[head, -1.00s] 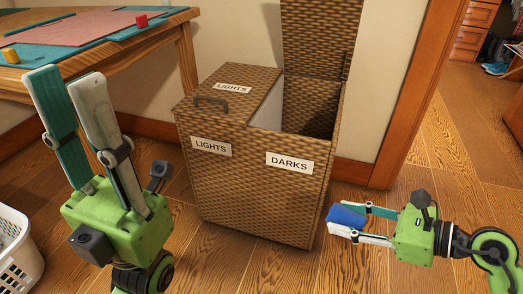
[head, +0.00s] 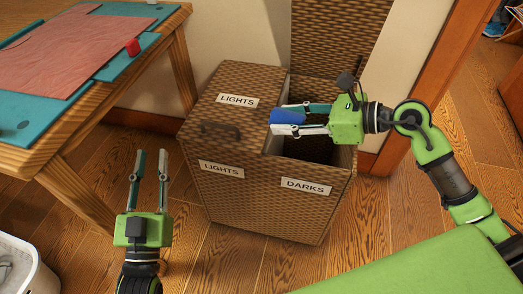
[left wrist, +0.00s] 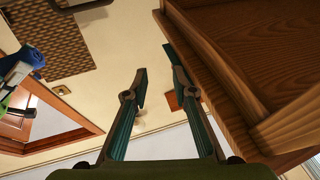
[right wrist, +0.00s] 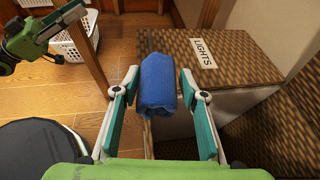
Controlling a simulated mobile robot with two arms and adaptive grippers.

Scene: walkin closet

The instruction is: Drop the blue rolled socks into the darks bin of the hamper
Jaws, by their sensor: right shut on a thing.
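The blue rolled socks (head: 287,117) are held between the fingertips of my right gripper (head: 302,117). They also show in the right wrist view (right wrist: 157,90) and at the left edge of the left wrist view (left wrist: 27,58). The woven hamper (head: 255,195) stands on the floor with a DARKS label at front right. Its darks bin (head: 345,158) is open, lid raised. In the head view the socks overlap the inner edge between the closed lights lid (head: 235,100) and the darks opening; their height is unclear. My left gripper (head: 150,156) is open and empty, left of the hamper.
A wooden table (head: 150,50) with a teal mat, pink cloth and red block (head: 132,46) stands at left. A white basket (head: 38,278) is at lower left. The raised darks lid (head: 335,40) stands behind the opening. A wooden door frame (head: 425,60) is at right.

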